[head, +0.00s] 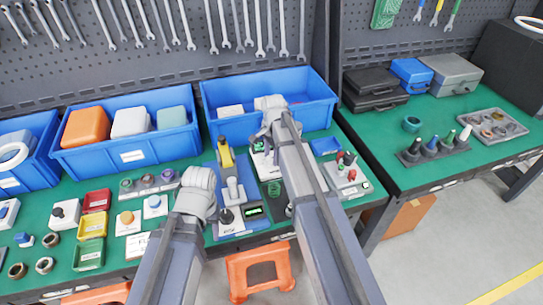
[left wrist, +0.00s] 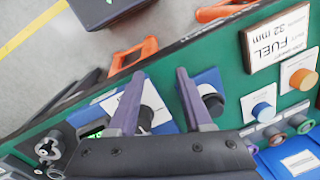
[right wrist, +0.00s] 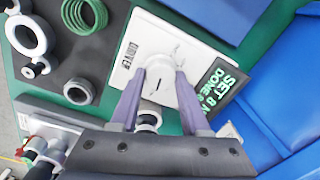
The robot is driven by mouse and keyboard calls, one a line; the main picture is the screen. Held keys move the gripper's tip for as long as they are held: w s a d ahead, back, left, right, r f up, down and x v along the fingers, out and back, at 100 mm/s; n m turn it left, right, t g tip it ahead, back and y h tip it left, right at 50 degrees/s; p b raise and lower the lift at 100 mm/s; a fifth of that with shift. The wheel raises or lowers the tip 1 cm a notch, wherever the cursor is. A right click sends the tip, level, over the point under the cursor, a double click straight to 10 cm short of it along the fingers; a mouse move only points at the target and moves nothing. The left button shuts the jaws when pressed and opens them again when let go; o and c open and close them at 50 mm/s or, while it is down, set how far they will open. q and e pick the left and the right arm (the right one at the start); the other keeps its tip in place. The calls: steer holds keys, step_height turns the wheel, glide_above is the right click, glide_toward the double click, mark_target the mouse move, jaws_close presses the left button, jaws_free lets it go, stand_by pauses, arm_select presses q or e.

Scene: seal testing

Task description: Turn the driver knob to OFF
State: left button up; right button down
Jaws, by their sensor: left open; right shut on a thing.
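The driver knob (right wrist: 159,78) is a round pale knob with a dark pointer mark, on a white panel (right wrist: 146,45) in the right wrist view. My right gripper (right wrist: 158,66) is shut on the knob, one finger on each side. In the head view the panel (head: 262,157) is partly hidden by my right arm. A dark display (right wrist: 220,84) with green text, including "SET 8 N", stands beside the knob. My left gripper (left wrist: 160,76) is open and empty above the bench; a black knob (left wrist: 148,116) lies beyond its fingers. Its fingertips are hidden in the head view.
A large blue bin (head: 300,97) stands just behind the knob panel. A blue fixture (head: 232,180) with a yellow-topped press is left of it. A box with red and green buttons (head: 347,175) is to the right. Small parts crowd the bench's left.

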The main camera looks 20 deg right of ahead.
steer(key=shift+n, duration=0.3)
steer(key=n, duration=0.5)
steer(key=shift+n, duration=0.3)
steer(key=n, duration=0.5)
steer(key=shift+w+n+g, duration=0.1)
steer(key=shift+n+g, duration=0.2)
steer(key=n, duration=1.1)
steer(key=shift+a+n, duration=0.1)
steer(key=shift+n, duration=0.3)
steer(key=shift+c, duration=1.9)
jaws_free()
